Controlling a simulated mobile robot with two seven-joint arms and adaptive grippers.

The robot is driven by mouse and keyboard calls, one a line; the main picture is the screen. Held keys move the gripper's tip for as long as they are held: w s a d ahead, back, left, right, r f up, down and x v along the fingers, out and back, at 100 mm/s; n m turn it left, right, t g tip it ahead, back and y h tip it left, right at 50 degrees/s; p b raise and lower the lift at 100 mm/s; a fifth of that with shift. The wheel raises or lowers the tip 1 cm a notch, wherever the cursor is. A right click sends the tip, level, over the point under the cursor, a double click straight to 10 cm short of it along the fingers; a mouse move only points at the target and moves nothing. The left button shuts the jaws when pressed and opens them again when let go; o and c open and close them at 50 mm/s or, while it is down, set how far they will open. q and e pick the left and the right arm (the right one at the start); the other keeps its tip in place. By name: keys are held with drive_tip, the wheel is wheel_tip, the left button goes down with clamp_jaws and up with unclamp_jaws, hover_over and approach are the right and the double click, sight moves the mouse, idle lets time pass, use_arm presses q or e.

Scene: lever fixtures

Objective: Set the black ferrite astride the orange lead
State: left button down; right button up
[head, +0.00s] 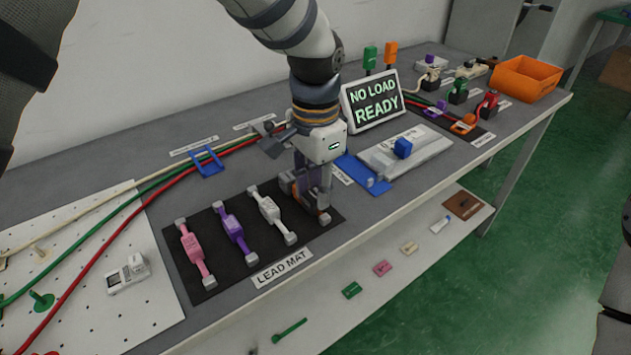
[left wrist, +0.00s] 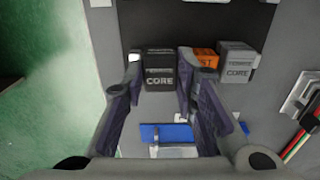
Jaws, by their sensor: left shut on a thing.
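My left gripper (head: 308,207) is low over the right end of the dark lead mat (head: 205,278). In the left wrist view its two fingers (left wrist: 159,70) are closed on the sides of the black ferrite (left wrist: 160,77), a block marked CORE. The orange lead (left wrist: 205,57) shows in that view as an orange block just right of the ferrite, partly behind the right finger. A grey block (left wrist: 237,68), also marked CORE, sits beside the orange part. I cannot tell whether the ferrite touches or straddles the lead. My right gripper is not in view.
Pink (head: 193,250), purple (head: 233,230) and white (head: 270,214) leads lie left of the gripper. The bench's front edge is close by.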

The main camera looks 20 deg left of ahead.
use_arm(q)
drive_tip(key=shift+f, duration=0.2)
drive_tip(key=shift+s+f, duration=0.15)
drive_tip(key=shift+f, duration=0.4)
drive_tip(key=c, duration=1.2)
unclamp_jaws()
drive_tip(key=shift+f, duration=0.15)
drive_tip(key=shift+o, duration=0.5)
drive_tip(key=o, duration=0.5)
drive_tip(key=shift+r, duration=0.2)
drive_tip(key=shift+r, duration=0.1)
